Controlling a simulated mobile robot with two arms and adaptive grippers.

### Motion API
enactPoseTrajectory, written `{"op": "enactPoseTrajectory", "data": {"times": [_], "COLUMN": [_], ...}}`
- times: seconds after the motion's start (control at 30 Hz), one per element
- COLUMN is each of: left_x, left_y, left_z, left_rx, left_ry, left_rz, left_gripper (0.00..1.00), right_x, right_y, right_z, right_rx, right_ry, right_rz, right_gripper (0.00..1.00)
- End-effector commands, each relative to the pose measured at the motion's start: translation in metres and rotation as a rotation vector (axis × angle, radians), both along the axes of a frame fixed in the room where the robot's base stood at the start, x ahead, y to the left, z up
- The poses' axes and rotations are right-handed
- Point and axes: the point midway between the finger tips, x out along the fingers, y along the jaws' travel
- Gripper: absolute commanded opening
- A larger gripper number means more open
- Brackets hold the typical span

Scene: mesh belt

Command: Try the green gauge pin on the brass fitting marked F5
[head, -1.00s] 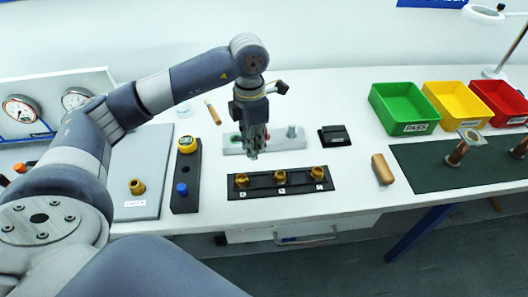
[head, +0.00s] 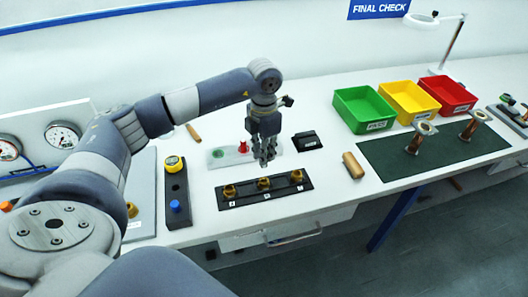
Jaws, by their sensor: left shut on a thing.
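My left gripper (head: 264,161) points down just above and behind the middle brass fitting (head: 264,184). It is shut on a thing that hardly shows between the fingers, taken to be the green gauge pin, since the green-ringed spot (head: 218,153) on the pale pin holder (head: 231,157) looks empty. The middle fitting stands in a black rack (head: 247,198) between a left fitting (head: 229,191) and a right fitting (head: 296,176). Their labels are too small to read, so I cannot tell which is F5. My right gripper is out of view.
A red pin (head: 243,146) stands in the holder beside the gripper. A black block (head: 307,141) and a wooden piece (head: 353,165) lie to the right. Green (head: 363,110), yellow (head: 409,101) and red (head: 448,94) bins stand farther right. A black strip (head: 177,201) stands left.

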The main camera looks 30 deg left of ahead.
Motion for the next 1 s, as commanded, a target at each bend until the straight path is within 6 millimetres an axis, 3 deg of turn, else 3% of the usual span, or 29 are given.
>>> {"op": "enactPoseTrajectory", "data": {"times": [0.2,0.3,0.6,0.77,1.0], "left_x": [0.000,0.000,0.000,0.000,0.000], "left_y": [0.000,0.000,0.000,0.000,0.000], "left_z": [-0.016,-0.026,-0.053,-0.058,-0.058], "left_rx": [0.000,0.000,0.000,0.000,0.000], "left_ry": [0.000,0.001,0.000,-0.001,0.000], "left_rz": [0.000,0.000,-0.001,-0.001,-0.001], "left_gripper": [0.00,0.00,0.00,0.00,0.00], "right_x": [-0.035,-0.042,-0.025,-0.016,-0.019], "right_y": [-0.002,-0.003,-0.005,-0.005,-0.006], "right_z": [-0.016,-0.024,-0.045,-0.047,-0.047], "right_rx": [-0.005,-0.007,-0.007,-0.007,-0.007], "right_ry": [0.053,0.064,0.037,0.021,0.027], "right_rz": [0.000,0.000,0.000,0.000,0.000], "right_gripper": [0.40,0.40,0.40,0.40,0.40]}}
